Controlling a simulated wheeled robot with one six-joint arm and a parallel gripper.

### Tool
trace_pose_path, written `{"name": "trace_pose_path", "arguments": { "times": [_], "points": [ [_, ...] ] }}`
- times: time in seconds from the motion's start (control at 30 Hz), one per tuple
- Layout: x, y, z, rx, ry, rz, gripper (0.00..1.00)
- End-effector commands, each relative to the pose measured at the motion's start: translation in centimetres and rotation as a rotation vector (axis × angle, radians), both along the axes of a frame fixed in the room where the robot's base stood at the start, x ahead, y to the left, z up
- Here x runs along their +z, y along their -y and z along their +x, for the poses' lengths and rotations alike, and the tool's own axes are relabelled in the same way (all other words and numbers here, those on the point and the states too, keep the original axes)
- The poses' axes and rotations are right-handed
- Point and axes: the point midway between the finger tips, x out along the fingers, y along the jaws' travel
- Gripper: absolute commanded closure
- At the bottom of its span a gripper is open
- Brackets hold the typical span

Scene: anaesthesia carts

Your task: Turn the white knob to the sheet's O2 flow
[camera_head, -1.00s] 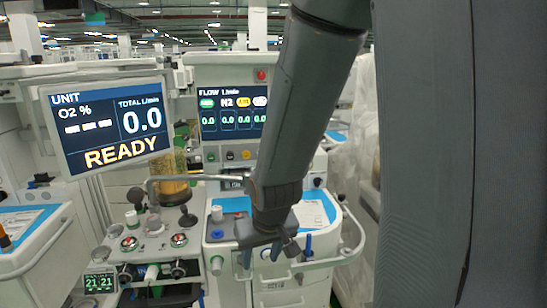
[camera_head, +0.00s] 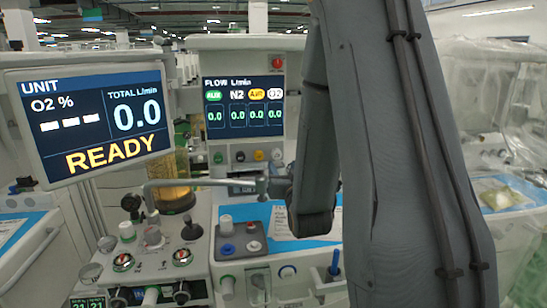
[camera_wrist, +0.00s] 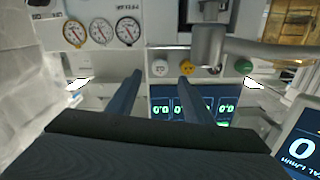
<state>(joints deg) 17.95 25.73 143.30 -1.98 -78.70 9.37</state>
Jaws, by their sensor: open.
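The white knob (camera_head: 277,154) is the rightmost in a row under the flow display (camera_head: 243,107) in the head view. It also shows in the wrist view (camera_wrist: 160,68), where the picture is upside down. My gripper (camera_wrist: 161,77) is open there, with one finger to each side of the white knob in the picture. I cannot tell how far the fingertips are from it. In the head view my arm hides the gripper. The sheet (camera_head: 282,224) lies on the blue mat, partly hidden by my arm; its writing is unreadable. All flow readings show 0.0.
Yellow (camera_wrist: 187,68), black (camera_wrist: 214,71) and green (camera_wrist: 243,66) knobs sit beside the white one. A grey metal pipe (camera_head: 205,183) crosses below the knobs. The unit monitor (camera_head: 93,122) reads READY and total 0.0. Several gauges (camera_wrist: 102,31) show in the wrist view.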

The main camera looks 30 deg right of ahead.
Motion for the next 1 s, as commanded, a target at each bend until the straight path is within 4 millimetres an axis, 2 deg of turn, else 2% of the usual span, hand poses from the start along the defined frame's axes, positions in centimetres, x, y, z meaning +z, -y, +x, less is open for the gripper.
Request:
{"name": "trace_pose_path", "arguments": {
  "times": [0.17, 0.4, 0.6, 0.97, 1.0],
  "points": [
    [0.2, 0.5, 1.2, -0.001, 0.007, -0.001, 0.53],
    [0.3, 1.6, 4.7, -0.003, 0.007, -0.002, 0.53],
    [0.2, 2.1, 6.9, -0.002, 0.006, -0.002, 0.53],
    [0.1, 2.2, 7.5, -0.001, 0.006, -0.002, 0.53],
    [0.1, 2.2, 7.5, -0.001, 0.006, -0.002, 0.58]
  ]
}}
